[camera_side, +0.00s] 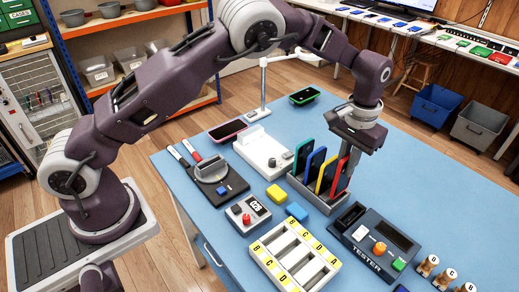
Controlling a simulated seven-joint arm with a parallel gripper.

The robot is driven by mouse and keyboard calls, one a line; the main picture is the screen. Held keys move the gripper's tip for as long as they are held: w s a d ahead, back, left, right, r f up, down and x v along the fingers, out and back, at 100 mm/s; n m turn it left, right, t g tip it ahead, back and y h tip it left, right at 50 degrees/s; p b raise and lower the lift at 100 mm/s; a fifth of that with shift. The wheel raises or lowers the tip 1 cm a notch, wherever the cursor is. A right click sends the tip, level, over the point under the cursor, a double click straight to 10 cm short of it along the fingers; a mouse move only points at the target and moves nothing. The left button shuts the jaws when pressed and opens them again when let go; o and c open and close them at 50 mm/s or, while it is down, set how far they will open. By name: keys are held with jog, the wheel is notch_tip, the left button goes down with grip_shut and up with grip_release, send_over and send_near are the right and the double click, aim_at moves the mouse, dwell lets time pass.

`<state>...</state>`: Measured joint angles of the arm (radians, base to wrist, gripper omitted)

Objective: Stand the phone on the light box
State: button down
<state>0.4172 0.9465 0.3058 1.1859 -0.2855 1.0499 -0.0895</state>
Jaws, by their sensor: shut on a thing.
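A grey slotted rack (318,197) on the blue table holds several dark phones standing on edge, with blue, green, yellow and red edges. My gripper (347,152) points down over the right end of the rack. It is shut on the red-edged phone (341,180), which still stands low in or at the rack. The fingertips are small and partly hidden, so the exact grip is unclear. A white flat box with a raised back (262,152), which looks like the light box, sits left of the rack with its front clear.
A lamp stand (263,85) rises near the white box.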

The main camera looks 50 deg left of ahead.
notch_tip(320, 180, up, 11)
jog(key=s+a, duration=0.2)
jog(key=a, duration=3.1)
notch_tip(320, 180, down, 9)
jog(key=a, duration=0.1)
jog(key=shift+s+r, duration=0.15)
jog(key=shift+s, duration=0.1)
jog(key=shift+f, duration=0.2)
jog(key=shift+f, duration=0.75)
jog(key=shift+f, duration=0.1)
